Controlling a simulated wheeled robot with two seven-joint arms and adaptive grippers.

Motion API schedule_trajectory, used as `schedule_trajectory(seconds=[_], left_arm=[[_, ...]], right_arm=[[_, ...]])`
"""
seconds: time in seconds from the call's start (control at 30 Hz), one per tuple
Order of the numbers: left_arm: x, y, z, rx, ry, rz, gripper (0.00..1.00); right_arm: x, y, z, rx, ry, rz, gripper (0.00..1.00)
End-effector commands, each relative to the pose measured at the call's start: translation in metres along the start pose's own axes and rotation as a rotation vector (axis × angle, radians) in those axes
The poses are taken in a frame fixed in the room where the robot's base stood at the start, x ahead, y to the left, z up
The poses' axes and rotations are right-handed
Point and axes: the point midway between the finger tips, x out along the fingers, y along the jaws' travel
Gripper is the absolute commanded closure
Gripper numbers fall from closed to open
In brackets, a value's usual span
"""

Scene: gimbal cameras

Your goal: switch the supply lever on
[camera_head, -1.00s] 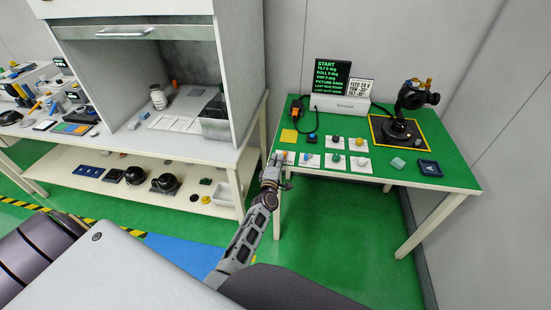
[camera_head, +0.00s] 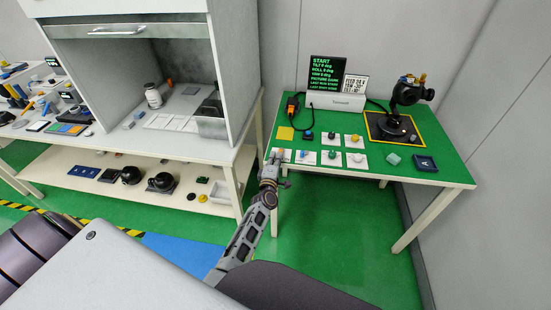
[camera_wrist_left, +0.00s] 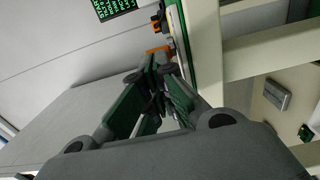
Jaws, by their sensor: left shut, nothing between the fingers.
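The supply unit (camera_head: 292,105), a small black box with orange parts, stands at the back left of the green table, with a black cable on it. Its lever is too small to make out in the head view. In the left wrist view an orange part (camera_wrist_left: 158,49) shows just beyond the fingertips; I cannot tell whether it is the lever or whether it is touched. My left gripper (camera_head: 274,157) is at the table's front left edge, nearer than the supply unit. Its fingers (camera_wrist_left: 157,66) are shut and empty. My right gripper is not in view.
The green table (camera_head: 440,173) carries white tiles with buttons and knobs, a yellow pad (camera_head: 285,133), a dark screen (camera_head: 326,73) and a black gimbal camera (camera_head: 408,92). A workbench (camera_head: 238,155) with a hood stands close on the left. The floor in front is clear.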

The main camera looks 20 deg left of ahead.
Motion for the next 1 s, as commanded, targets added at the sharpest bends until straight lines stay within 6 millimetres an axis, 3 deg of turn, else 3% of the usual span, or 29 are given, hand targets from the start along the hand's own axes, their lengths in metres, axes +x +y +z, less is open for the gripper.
schedule_trajectory(seconds=[0.37, 0.67, 1.0], left_arm=[[0.0, 0.0, 0.0, 0.0, 0.0, 0.0, 1.0], [-0.001, 0.0, 0.0, 0.0, 0.0, 0.0, 1.0], [-0.015, -0.001, 0.0, 0.0, 0.0, -0.001, 1.0]], right_arm=[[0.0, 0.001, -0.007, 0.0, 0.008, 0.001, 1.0], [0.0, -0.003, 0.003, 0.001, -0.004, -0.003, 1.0], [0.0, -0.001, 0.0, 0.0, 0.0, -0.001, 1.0]])
